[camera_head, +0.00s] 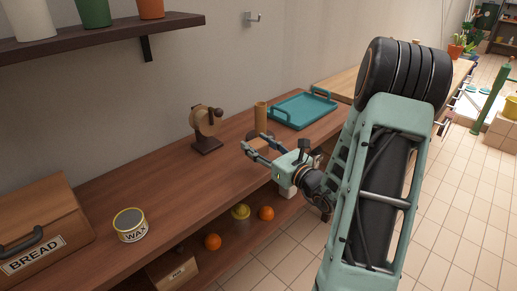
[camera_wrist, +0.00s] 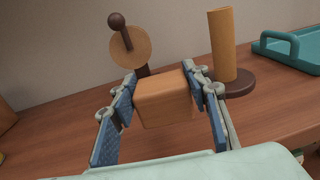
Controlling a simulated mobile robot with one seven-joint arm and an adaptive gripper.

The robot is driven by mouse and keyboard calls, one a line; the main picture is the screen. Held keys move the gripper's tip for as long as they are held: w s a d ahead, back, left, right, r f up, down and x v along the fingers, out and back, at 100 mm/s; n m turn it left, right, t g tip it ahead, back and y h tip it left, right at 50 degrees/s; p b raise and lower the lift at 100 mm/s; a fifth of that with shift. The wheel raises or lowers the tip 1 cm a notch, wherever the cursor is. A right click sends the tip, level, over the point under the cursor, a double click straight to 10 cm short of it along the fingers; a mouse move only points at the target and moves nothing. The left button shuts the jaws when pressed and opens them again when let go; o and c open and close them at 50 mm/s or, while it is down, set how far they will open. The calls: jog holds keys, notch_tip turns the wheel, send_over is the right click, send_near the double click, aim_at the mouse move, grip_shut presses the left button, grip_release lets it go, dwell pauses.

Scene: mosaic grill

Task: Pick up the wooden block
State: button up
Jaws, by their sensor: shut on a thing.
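The wooden block (camera_wrist: 165,100) is a light brown box with rounded edges. In the wrist view it sits between the two blue-padded fingers of my gripper (camera_wrist: 162,84), which is shut on it. The far side of the block is hidden. In the head view my gripper (camera_head: 256,148) reaches over the brown counter from the right, and the block is largely hidden there by the fingers and hard to make out. I cannot tell for sure whether the block touches the counter.
A wooden cylinder on a dark round base (camera_wrist: 222,45) stands just beyond the block. A round wooden disc on a stand (camera_head: 206,122) is to the left. A teal tray (camera_head: 303,109) lies to the right. A wax tin (camera_head: 130,224) and bread box (camera_head: 40,232) are at left.

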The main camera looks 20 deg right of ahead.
jog(key=r, duration=0.1)
jog(key=s+a+r, duration=0.1)
jog(key=s+r+p, duration=0.1)
jog(key=r, duration=0.1)
jog(key=shift+s+a, duration=0.25)
jog(key=shift+a, duration=0.1)
jog(key=s+a+r+p, duration=0.4)
jog(key=s+p, duration=0.3)
jog(key=p, duration=0.8)
jog(key=shift+s+a, duration=0.2)
jog(key=shift+a, duration=0.35)
jog(key=w+a+r+n+g+y+p, duration=0.2)
jog(key=a+r+n+y+p, duration=0.15)
jog(key=a+r+p, duration=0.55)
jog(key=s+d+f+m+t+h+b, duration=0.2)
jog(key=d+f+m+h+b, duration=0.1)
jog(key=d+f+b, duration=0.5)
jog(key=shift+d+f+b, duration=0.3)
jog(key=shift+d+f, duration=0.2)
jog(key=shift+f, duration=0.1)
jog(key=shift+s+m+h, duration=0.1)
jog(key=shift+m+h, duration=0.15)
